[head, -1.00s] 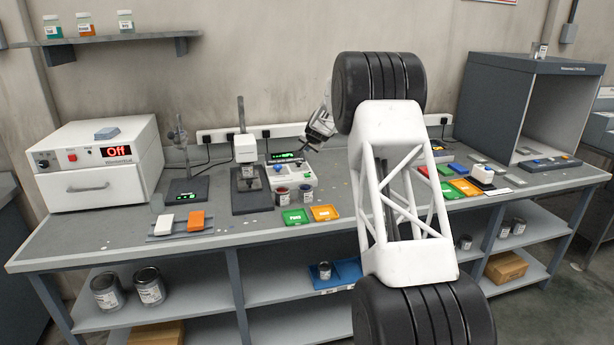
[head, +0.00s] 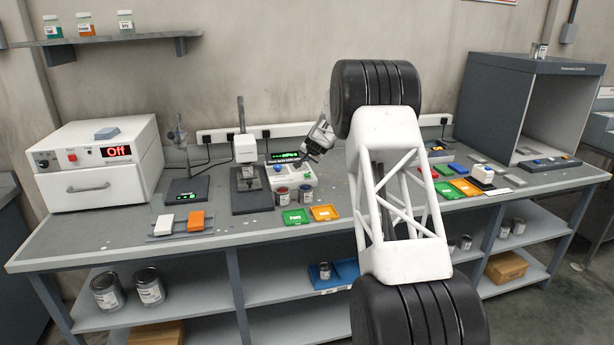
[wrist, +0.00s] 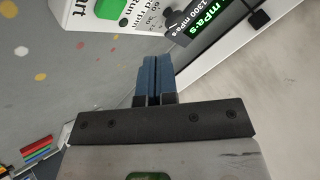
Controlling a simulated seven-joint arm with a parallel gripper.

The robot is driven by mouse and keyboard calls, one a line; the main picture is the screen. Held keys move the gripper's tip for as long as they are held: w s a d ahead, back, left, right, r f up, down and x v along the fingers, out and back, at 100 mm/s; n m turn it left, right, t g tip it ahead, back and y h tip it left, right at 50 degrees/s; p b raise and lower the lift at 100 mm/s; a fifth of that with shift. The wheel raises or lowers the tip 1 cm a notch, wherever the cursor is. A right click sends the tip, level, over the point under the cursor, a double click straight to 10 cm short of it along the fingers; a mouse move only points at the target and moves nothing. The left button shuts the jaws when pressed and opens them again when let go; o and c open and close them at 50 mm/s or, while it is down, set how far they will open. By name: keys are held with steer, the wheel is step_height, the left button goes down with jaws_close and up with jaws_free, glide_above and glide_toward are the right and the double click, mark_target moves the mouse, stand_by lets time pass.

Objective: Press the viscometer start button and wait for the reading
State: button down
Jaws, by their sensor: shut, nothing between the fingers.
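The viscometer's white control box (head: 293,177) stands on the bench, left of my arm, with a lit green mPa·s display (head: 288,156) at its back. In the wrist view its green button (wrist: 109,8), beside lettering ending in "art", is at the top edge, cut off. My gripper (head: 311,157) is over the box's right side. Its blue fingers (wrist: 154,66) are together and empty, apart from the button in the picture. The head view is too small to show any contact.
A stand with a white head (head: 245,148) is left of the box. Two small cans (head: 282,196) and green (head: 295,217) and orange trays stand in front. An oven reading "Off" (head: 116,152) is at far left, a grey booth (head: 490,105) at right. The front bench edge is mostly clear.

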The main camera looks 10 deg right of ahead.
mark_target(309, 174)
steer(key=shift+f, duration=2.05)
steer(key=shift+f, duration=0.85)
stand_by(1.6)
stand_by(0.4)
steer(key=shift+r, duration=0.85)
steer(key=shift+r, duration=0.1)
steer(key=shift+r, duration=2.4)
